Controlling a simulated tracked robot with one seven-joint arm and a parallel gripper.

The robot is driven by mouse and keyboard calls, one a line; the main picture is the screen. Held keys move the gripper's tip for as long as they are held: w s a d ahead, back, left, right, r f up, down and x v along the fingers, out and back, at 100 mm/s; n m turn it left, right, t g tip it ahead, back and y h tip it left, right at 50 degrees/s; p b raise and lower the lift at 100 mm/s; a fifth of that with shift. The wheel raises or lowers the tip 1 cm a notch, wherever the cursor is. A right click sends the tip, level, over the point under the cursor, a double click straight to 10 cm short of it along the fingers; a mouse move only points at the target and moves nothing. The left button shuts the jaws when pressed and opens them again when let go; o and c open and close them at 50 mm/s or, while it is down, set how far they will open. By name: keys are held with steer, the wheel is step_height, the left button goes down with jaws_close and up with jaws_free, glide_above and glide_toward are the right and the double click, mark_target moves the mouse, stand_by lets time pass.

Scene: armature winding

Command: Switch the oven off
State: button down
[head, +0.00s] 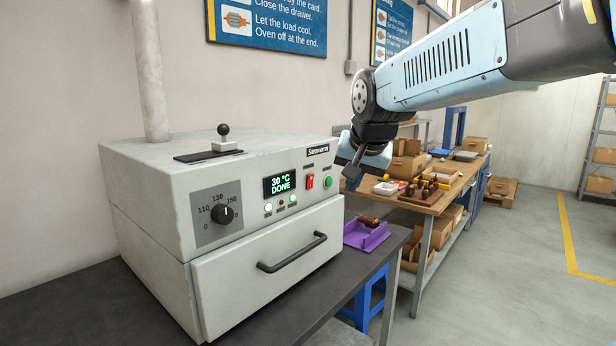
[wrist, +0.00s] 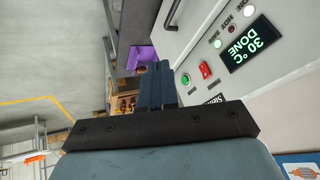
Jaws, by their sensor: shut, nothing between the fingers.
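The white oven (head: 150,215) stands on a dark bench at the left in the head view. Its display (head: 281,184) reads "30 °C DONE" and also shows in the wrist view (wrist: 248,44). A red rocker switch (head: 310,181) sits right of the display, beside a green round button (head: 328,182). The wrist view shows the red switch (wrist: 205,70) and green button (wrist: 185,80) close to my fingers. My gripper (head: 350,172) is shut and empty, just right of the oven's front panel, apart from the switch. The dial (head: 222,214) is at the left; the drawer (head: 245,285) is closed.
A lever (head: 223,138) stands on the oven top and a handle (head: 292,252) sticks out from the drawer. A purple tray (head: 352,236) holding a part sits right of the oven. A wooden workbench (head: 432,205) with parts and boxes stands behind. Floor at right is clear.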

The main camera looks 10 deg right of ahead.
steer(key=w+r+m+t, duration=0.1)
steer(key=w+m, duration=0.3)
steer(key=w, duration=0.8)
steer(key=shift+d+r, duration=0.15)
steer(key=shift+r, duration=0.6)
glide_toward(313, 181)
steer(key=shift+s+f+x, duration=0.1)
steer(key=shift+s+x, duration=0.05)
steer(key=shift+x, duration=1.3)
steer(key=shift+s+f+x, duration=0.15)
steer(key=shift+x, duration=1.35)
steer(key=shift+d, duration=0.1)
steer(key=shift+w+r, duration=0.1)
steer(key=shift+w, duration=0.1)
steer(key=shift+a+r, duration=0.2)
